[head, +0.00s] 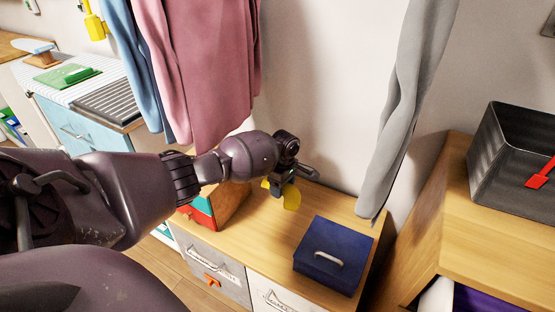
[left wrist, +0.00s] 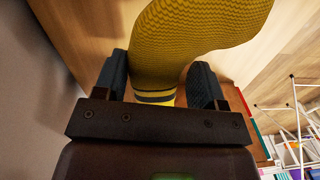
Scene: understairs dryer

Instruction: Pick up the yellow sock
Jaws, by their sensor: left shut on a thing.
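The yellow sock (head: 291,197) shows in the head view as a small yellow patch under my left gripper (head: 285,183), above the wooden top of the low cabinet. In the left wrist view the yellow knitted sock (left wrist: 195,45) lies between the two dark fingers of my left gripper (left wrist: 160,90), with its striped cuff near the palm. The left gripper is shut on the sock. The arm hides part of the sock in the head view, and I cannot tell whether the sock touches the cabinet top. My right gripper is in neither view.
A dark blue box (head: 333,254) stands on the cabinet top (head: 275,235), right of the gripper. Pink cloth (head: 205,75) and grey cloth (head: 405,105) hang nearby. A black crate (head: 510,165) stands at right.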

